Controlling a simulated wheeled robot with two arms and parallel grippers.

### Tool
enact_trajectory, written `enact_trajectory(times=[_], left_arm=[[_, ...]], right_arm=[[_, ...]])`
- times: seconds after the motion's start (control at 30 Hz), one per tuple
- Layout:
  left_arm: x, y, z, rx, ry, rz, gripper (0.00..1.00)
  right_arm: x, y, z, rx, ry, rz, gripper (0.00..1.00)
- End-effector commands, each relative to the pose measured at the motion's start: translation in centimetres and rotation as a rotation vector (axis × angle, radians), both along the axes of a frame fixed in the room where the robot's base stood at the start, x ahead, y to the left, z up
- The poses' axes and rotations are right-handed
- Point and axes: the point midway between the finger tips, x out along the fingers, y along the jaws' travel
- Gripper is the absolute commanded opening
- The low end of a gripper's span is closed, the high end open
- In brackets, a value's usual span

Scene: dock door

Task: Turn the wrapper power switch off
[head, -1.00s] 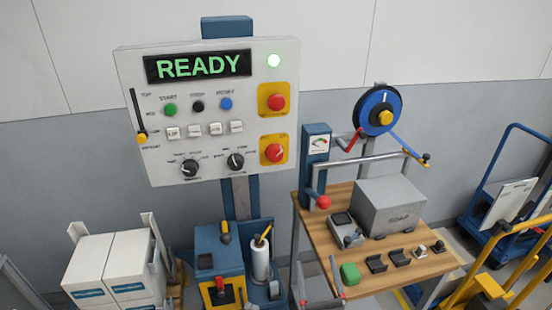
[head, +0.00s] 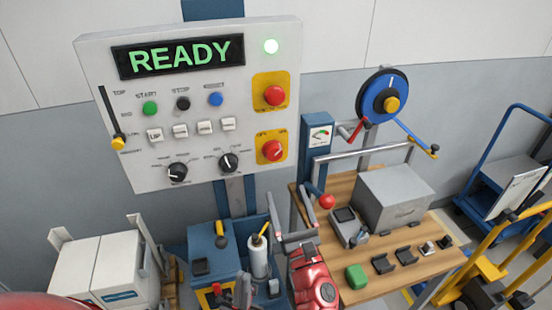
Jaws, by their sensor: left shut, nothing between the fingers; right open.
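The control panel (head: 215,105) stands upright on a blue post, with a lit READY display. The wrapper power switch appears to be the red rotary knob (head: 272,150) on the lower yellow plate at the panel's right; its pale mark is slanted. My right gripper (head: 286,193) is open and empty, below the knob and apart from it, fingers pointing up.
A red mushroom button (head: 274,95) sits directly above the knob, and two black dials (head: 229,162) are to its left. A wooden bench (head: 340,205) with a grey box (head: 394,198) and a red-knobbed lever (head: 326,201) stands at right. White boxes (head: 105,268) are at lower left.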

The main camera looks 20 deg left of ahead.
Motion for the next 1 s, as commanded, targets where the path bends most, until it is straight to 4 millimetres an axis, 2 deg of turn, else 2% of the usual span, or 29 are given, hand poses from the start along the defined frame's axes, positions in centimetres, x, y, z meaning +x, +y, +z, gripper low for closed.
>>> enact_trajectory(times=[0.03, 0.43, 0.7, 1.0], left_arm=[[0.0, 0.0, 0.3, 0.0, 0.0, 0.0, 0.0], [0.0, 0.0, 0.5, 0.0, 0.0, 0.0, 0.0], [0.0, 0.0, 0.1, 0.0, 0.0, 0.0, 0.0], [0.0, 0.0, 0.1, 0.0, 0.0, 0.0, 0.0]], right_arm=[[0.8, 0.6, 0.7, -0.003, -0.006, 0.004, 0.87], [6.2, 4.2, 3.0, -0.005, -0.001, 0.001, 0.87], [7.9, 5.3, 3.8, -0.003, 0.001, -0.001, 0.87], [8.1, 5.5, 3.9, -0.002, 0.002, 0.0, 0.87]])
